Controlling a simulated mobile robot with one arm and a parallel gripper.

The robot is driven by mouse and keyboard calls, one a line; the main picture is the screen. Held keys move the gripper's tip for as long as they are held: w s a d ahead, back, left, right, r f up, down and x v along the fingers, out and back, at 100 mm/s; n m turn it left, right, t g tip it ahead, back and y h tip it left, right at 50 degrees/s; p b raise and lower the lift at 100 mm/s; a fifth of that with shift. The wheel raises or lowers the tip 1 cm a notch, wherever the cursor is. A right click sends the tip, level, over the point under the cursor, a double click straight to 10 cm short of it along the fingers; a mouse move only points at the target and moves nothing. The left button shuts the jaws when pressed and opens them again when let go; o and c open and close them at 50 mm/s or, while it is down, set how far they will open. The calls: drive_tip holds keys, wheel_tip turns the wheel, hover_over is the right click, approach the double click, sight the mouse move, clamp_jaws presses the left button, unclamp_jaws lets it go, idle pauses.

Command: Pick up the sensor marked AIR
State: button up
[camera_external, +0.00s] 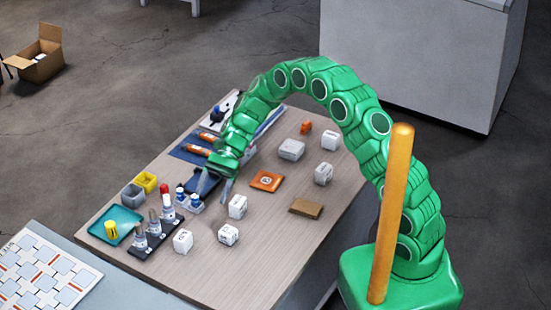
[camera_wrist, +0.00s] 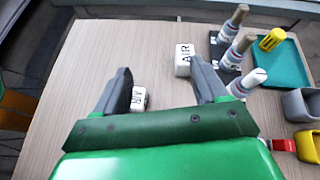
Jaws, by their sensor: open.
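The sensor marked AIR (camera_wrist: 184,58) is a white block with dark letters in the wrist view. It stands on the table beside the rack of grey probes, beyond my fingertips and nearer the right finger. In the external view it appears to be the white block (camera_external: 182,240) by the rack, its letters too small to read. My gripper (camera_external: 215,187) is open and empty above the table, on the far side of that block. In the wrist view my gripper (camera_wrist: 161,72) has its two dark fingers spread apart. Another lettered white block (camera_wrist: 139,98) shows beside the left finger.
White blocks (camera_external: 228,234) and (camera_external: 237,206) stand near the AIR block. The probe rack (camera_external: 155,238), teal tray (camera_external: 101,222) and grey and yellow bins (camera_external: 145,182) lie left. An orange tray (camera_external: 267,181) and brown piece (camera_external: 306,208) lie right. The front tabletop is clear.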

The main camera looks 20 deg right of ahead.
drive_tip(key=m+g+y, duration=0.1)
drive_tip(key=m, duration=0.1)
approach(184, 233)
drive_tip(key=x, duration=0.4)
drive_tip(key=shift+s+a+f, duration=0.15)
drive_tip(key=shift+a+f, duration=0.05)
drive_tip(key=shift+x, duration=3.85)
drive_tip(key=shift+r, duration=0.1)
drive_tip(key=c, duration=1.1)
